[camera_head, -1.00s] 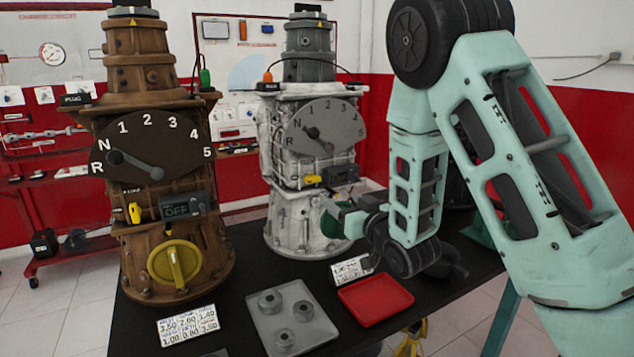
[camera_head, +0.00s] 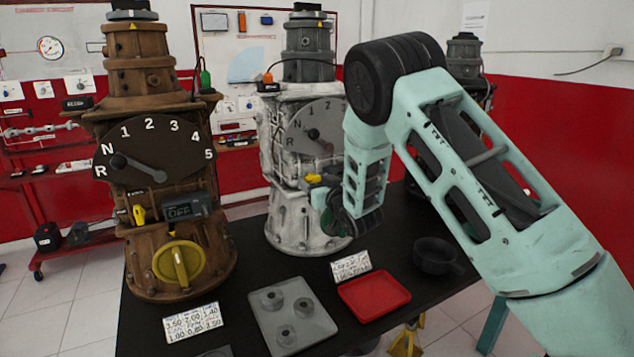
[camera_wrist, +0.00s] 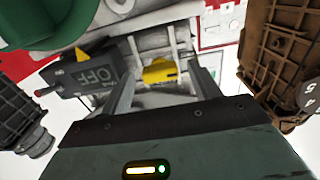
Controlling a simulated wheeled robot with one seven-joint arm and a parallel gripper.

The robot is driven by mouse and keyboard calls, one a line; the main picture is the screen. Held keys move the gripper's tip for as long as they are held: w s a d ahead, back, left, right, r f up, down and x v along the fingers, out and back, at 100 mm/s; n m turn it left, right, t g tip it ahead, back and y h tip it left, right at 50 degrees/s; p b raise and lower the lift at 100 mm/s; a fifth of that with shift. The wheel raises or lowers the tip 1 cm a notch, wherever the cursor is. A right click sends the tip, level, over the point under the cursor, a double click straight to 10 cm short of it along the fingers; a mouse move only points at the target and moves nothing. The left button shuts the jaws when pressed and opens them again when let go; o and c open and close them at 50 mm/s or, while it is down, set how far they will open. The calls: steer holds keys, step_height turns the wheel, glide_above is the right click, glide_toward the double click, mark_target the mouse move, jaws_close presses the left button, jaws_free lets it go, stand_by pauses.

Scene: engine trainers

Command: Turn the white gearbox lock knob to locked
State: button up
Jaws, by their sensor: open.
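The white gearbox (camera_head: 292,215) stands on the black table, left of my arm. Its yellow lock knob (camera_head: 313,179) sits left of the OFF display, and its long side looks roughly horizontal. The knob also shows in the wrist view (camera_wrist: 160,72), beside the dark OFF box (camera_wrist: 92,78). My gripper (camera_wrist: 165,73) is open and empty, its two fingers pointing toward the gearbox with the knob seen between them. I cannot tell how deep the fingers reach. In the head view my wrist hides part of the gearbox and most of the gripper.
A green knob (camera_wrist: 55,22) is close at the wrist view's upper left. The brown gearbox (camera_head: 150,240) with a yellow dial knob (camera_head: 178,263) stands to the left. A grey tray (camera_head: 262,318), red tray (camera_head: 345,303) and dark bowl (camera_head: 436,257) lie in front.

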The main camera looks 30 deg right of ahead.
steer(key=shift+c, duration=0.3)
steer(key=c, duration=0.9)
steer(key=shift+b, duration=0.3)
steer(key=m+b, duration=0.2)
steer(key=shift+d+f+m+b, duration=0.1)
steer(key=shift+f+m+b, duration=0.1)
steer(key=shift+m+b, duration=0.2)
steer(key=m+b, duration=0.7)
steer(key=m, duration=0.3)
steer(key=shift+m, duration=0.4)
steer(key=shift+r+m+b, duration=0.15)
steer(key=shift+m+b, duration=0.55)
steer(key=shift+m, duration=1.5)
